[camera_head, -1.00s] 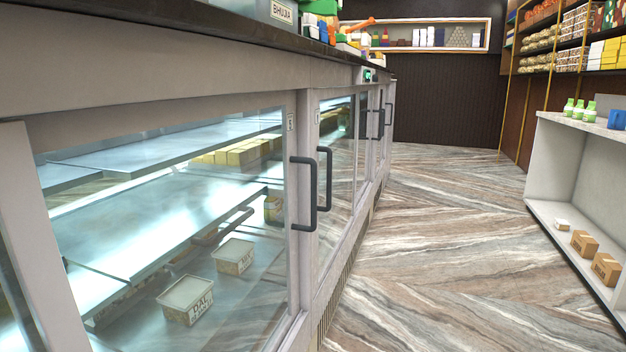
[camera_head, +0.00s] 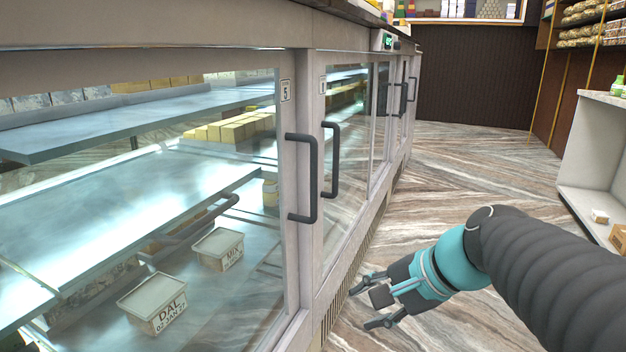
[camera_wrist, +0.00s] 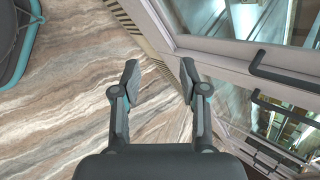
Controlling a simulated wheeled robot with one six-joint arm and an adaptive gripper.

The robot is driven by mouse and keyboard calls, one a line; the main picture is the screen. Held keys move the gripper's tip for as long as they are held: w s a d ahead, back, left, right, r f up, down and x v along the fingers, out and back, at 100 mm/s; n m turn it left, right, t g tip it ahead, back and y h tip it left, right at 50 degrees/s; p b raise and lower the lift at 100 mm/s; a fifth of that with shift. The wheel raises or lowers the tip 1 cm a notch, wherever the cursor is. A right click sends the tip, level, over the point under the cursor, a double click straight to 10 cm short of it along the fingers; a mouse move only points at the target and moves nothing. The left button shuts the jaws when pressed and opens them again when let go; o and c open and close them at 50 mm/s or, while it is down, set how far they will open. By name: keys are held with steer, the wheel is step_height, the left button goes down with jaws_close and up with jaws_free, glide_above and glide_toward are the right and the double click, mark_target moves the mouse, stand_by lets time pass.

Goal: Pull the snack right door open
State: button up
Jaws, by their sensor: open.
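The glass-fronted counter has framed doors with dark bar handles. The near door (camera_head: 293,130), labelled 5, has its handle (camera_head: 313,180) on its right edge. The adjoining door (camera_head: 347,135) has its handle (camera_head: 335,160) on its left edge. Both look shut; I cannot tell which is the snack right door. My gripper (camera_head: 368,302) is open and empty, low over the floor, right of the counter and below both handles. In the wrist view my gripper (camera_wrist: 158,72) points at floor and counter base, with two dark handles (camera_wrist: 286,77) to its right, not touching.
Behind the near glass are shelves with yellow boxes (camera_head: 235,128) and two lidded tubs (camera_head: 155,300). A white shelf unit (camera_head: 590,165) stands at the right. Striped floor (camera_head: 470,160) between it and the counter is clear.

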steer(key=w+r+m+t+y+b, duration=0.1)
steer(key=w+r+m+t+y, duration=0.15)
steer(key=w+r+m, duration=0.35)
steer(key=w+d+r+m+t+y+b, duration=0.1)
steer(key=w+m+y, duration=0.2)
steer(key=w, duration=0.5)
steer(key=w+r+m+t+y+b, duration=0.1)
steer(key=w+r+m+y, duration=0.3)
steer(key=w, duration=0.3)
steer(key=x, duration=1.3)
steer(key=shift+w+f+m+h+b, duration=0.15)
steer(key=shift+f+m+h+b, duration=0.15)
steer(key=shift+m+h, duration=0.1)
steer(key=shift+c, duration=0.2)
jaws_close()
